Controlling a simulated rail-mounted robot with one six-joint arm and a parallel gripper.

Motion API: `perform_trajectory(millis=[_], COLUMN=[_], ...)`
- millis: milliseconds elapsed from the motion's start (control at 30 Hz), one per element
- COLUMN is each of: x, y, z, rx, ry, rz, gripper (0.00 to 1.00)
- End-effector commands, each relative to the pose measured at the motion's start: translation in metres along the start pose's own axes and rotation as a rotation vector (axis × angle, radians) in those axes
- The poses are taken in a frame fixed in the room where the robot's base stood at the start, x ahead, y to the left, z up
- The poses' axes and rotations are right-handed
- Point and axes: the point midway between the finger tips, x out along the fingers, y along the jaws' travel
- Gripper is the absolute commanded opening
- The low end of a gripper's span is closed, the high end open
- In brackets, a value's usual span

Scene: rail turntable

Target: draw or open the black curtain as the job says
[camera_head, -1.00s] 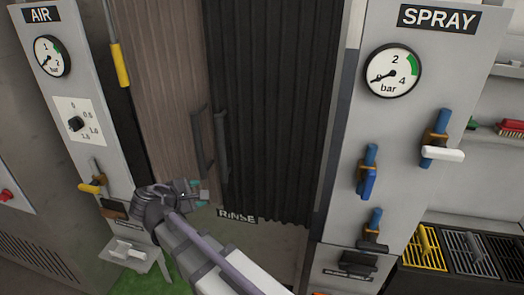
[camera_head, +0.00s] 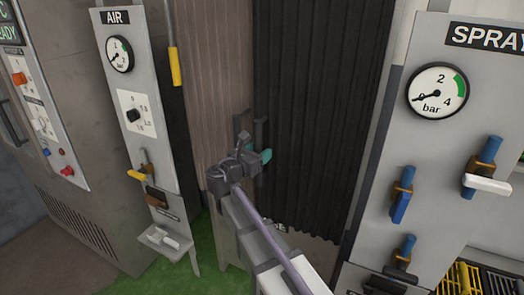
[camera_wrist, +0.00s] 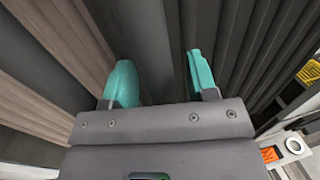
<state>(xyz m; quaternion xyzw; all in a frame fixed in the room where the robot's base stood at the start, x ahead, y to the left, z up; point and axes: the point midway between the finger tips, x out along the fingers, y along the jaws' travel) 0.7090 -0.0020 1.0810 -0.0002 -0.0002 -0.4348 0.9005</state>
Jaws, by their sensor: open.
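The black curtain (camera_head: 320,110) hangs in pleats at the middle of the head view, beside a brown pleated curtain (camera_head: 212,85). It also fills the right of the wrist view (camera_wrist: 255,40). A dark upright handle (camera_head: 261,132) stands at the black curtain's left edge. My gripper (camera_head: 254,157) is at the handles, where the two curtains meet. In the wrist view, its teal fingers are apart (camera_wrist: 160,75), with a dark grey upright bar (camera_wrist: 148,40) between or just beyond them. I cannot tell whether they touch it. The lower handles are hidden behind my gripper.
The AIR panel (camera_head: 117,80) stands left, with a yellow-handled lever (camera_head: 140,174) and a jutting bracket (camera_head: 165,240). The SPRAY panel (camera_head: 425,150) stands right, with several blue-handled valves. Green floor (camera_head: 215,240) shows below the brown curtain.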

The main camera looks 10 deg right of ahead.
Motion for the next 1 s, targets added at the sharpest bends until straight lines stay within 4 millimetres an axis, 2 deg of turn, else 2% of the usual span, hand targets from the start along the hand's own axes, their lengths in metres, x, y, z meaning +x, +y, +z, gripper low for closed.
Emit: perform_trajectory(millis=[133, 367, 900, 1000], x=[0.015, 0.016, 0.0157, 0.0156], y=[0.0002, -0.0001, -0.0001, -0.0001], z=[-0.0001, -0.0001, -0.0001, -0.0001], rx=[0.001, 0.001, 0.001, 0.001], ry=[0.0, 0.0, 0.001, 0.001], rz=[0.0, 0.001, 0.001, 0.001], gripper=[0.53, 0.53, 0.02, 0.0])
